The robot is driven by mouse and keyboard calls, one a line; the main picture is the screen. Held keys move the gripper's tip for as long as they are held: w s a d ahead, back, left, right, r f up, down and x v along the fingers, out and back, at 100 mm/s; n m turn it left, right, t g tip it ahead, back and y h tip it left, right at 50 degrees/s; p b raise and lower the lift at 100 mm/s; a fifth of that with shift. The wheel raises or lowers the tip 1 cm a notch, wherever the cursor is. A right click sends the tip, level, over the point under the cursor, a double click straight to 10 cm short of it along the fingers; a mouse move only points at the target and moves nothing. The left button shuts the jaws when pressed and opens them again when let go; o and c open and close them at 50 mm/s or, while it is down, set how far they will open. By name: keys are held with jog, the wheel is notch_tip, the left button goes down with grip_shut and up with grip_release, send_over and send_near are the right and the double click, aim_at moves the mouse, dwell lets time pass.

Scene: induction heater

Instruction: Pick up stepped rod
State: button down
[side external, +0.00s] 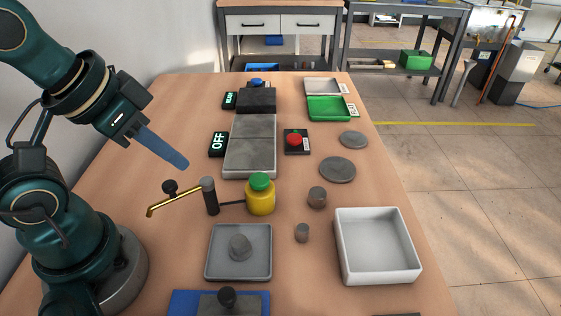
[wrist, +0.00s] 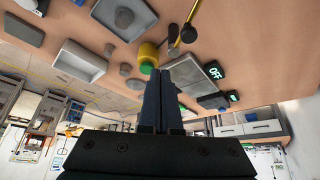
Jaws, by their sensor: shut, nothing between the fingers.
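My gripper (side external: 187,165) is shut and empty, its blue fingers held above the left part of the table. Its fingers also show in the wrist view (wrist: 160,70). I cannot tell for sure which part is the stepped rod. A grey round part, wider at its base (side external: 240,247), stands on a square grey plate (side external: 261,272) at front centre; it also shows in the wrist view (wrist: 124,18). Two short grey-brown cylinders stand on the bare table, a smaller one (side external: 302,233) and a larger one (side external: 317,197). My gripper is apart from all of them.
A yellow bottle with green lid (side external: 260,197) and a brass-armed dark post (side external: 209,196) stand between my gripper and the plate. A white tray (side external: 415,270) is at right. Grey blocks (side external: 249,160), a red button box (side external: 295,143) and flat discs (side external: 338,170) lie farther back.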

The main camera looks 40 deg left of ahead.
jog(key=c, duration=0.5)
grip_release()
jog(key=n+g, duration=0.5)
jog(key=g, duration=0.2)
send_over(239, 240)
jog(key=shift+h, duration=0.3)
jog(key=f, duration=0.5)
jog(key=w+f, duration=0.1)
jog(key=f, duration=0.2)
jog(key=shift+a+f, duration=0.15)
jog(key=shift+f, duration=0.15)
jog(key=shift+s+f, duration=0.2)
jog(key=shift+f, duration=0.1)
jog(key=shift+m, duration=0.3)
jog(key=shift+s+f, duration=0.15)
jog(key=shift+f, duration=1.05)
jog(key=shift+s+f, duration=0.15)
jog(key=shift+f, duration=1.05)
